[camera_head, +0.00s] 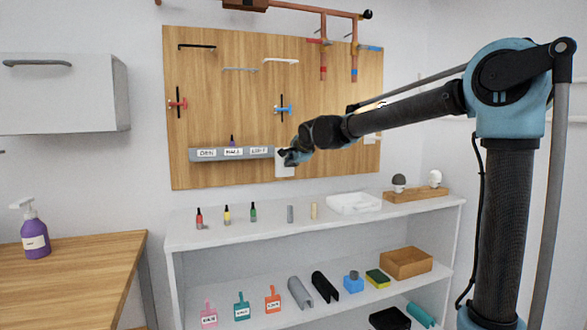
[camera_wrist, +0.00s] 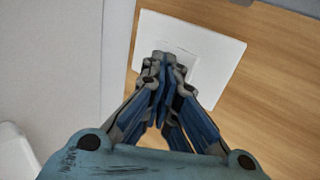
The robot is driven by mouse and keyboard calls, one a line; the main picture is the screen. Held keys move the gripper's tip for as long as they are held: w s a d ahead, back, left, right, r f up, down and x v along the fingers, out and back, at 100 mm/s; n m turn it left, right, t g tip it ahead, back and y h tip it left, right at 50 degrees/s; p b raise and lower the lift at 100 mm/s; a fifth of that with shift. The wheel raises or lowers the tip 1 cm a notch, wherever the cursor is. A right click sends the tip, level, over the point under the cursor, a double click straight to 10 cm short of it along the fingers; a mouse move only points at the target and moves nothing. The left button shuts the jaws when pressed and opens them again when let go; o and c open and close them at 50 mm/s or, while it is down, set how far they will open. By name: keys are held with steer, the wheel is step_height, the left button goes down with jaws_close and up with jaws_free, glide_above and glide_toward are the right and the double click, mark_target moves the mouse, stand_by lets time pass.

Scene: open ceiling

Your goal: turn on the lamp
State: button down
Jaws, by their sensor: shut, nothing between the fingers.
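A white square switch plate (camera_head: 284,170) is mounted low on the wooden wall panel, at the right end of a grey labelled rail. My gripper (camera_head: 287,157) is at this plate and covers part of it. In the wrist view my gripper (camera_wrist: 164,65) is shut and empty, its fingertips over the lower left part of the plate (camera_wrist: 215,45). The fingers hide part of the plate's raised centre. I cannot tell whether the tips touch it. A pale, bright-edged object (camera_head: 372,106) shows partly behind my arm; I cannot tell whether it is the lamp.
The grey rail (camera_head: 196,155) is left of the plate. A second white plate (camera_head: 372,138) is on the panel to the right. Below stands a white shelf (camera_head: 330,228) with small bottles and a white tray (camera_head: 354,203). A wooden table (camera_head: 70,280) is at the left.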

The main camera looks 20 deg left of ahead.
steer(key=shift+r, duration=0.2)
steer(key=f+v, duration=0.1)
steer(key=v, duration=1.2)
steer(key=shift+s+d+r, duration=0.2)
steer(key=shift+s+d, duration=0.15)
steer(key=shift+d, duration=0.05)
steer(key=shift+f, duration=0.1)
steer(key=f, duration=0.1)
steer(key=s+f, duration=0.1)
steer(key=d+f+t+y, duration=0.1)
steer(key=shift+s+f, duration=0.15)
steer(key=shift+s, duration=0.05)
stand_by(0.3)
